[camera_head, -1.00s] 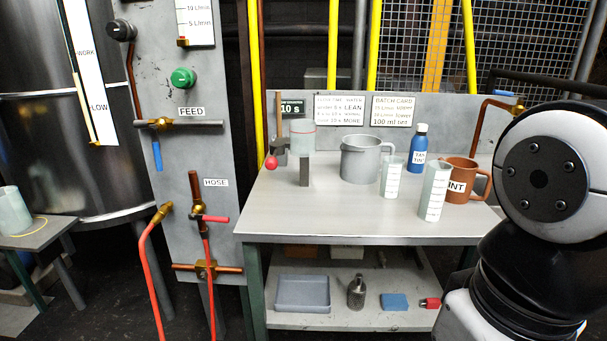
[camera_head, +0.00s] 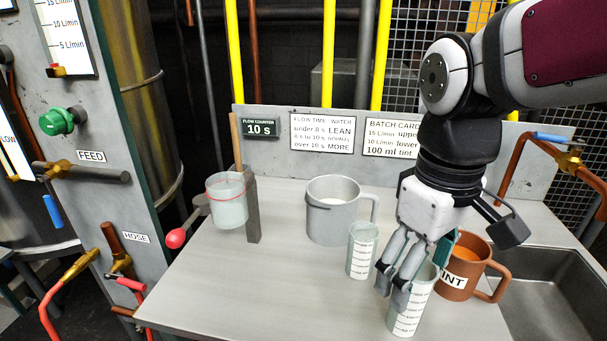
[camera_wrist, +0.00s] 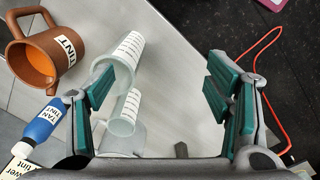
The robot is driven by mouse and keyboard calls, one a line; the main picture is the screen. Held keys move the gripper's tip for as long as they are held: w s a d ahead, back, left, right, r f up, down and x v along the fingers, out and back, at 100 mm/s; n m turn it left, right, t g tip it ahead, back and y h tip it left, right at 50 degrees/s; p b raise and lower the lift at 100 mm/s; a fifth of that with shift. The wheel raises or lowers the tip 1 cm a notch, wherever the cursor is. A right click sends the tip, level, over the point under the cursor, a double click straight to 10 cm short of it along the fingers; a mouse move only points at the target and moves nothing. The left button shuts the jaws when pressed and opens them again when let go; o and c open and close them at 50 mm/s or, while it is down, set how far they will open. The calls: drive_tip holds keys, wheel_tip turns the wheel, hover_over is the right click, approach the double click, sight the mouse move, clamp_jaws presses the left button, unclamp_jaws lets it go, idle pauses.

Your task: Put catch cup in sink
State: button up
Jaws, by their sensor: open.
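Two pale graduated cups stand upright on the bench; which one is the catch cup I cannot tell. The front graduated cup (camera_head: 406,318) is partly behind my gripper (camera_head: 412,278). The smaller graduated cup (camera_head: 362,252) stands behind it to the left. In the wrist view my gripper (camera_wrist: 165,88) is open, with nothing between its green pads. There the larger cup (camera_wrist: 124,58) lies beside and partly behind the left finger, and the smaller cup (camera_wrist: 124,122) shows below it. Contact is unclear. The steel sink (camera_head: 545,300) is at the bench's right, with its visible basin empty.
The brown TINT mug (camera_head: 468,268) stands between the front cup and sink. The blue tint bottle (camera_wrist: 42,124) is near the mug. A grey jug (camera_head: 335,222) stands behind the cups. A red-lined cup (camera_head: 228,208) is on a stand at left. The bench's front left is clear.

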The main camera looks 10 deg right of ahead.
drive_tip(key=w+r+n+p, duration=0.3)
drive_tip(key=w+n+p, duration=0.2)
drive_tip(key=w+p, duration=0.5)
drive_tip(key=n+p, duration=0.4)
hover_over(362, 248)
drive_tip(key=w, duration=0.2)
wheel_tip(362, 248, down, 5)
drive_tip(key=shift+n, duration=0.3)
drive_tip(key=f, duration=0.8)
drive_tip(key=shift+w+d+f+b, duration=0.25)
drive_tip(key=shift+d+f+b, duration=0.15)
drive_tip(key=f, duration=0.5)
drive_tip(key=shift+w+d, duration=0.1)
drive_tip(key=shift+d, duration=0.1)
drive_tip(key=c, duration=1.4)
drive_tip(key=shift+o, duration=0.2)
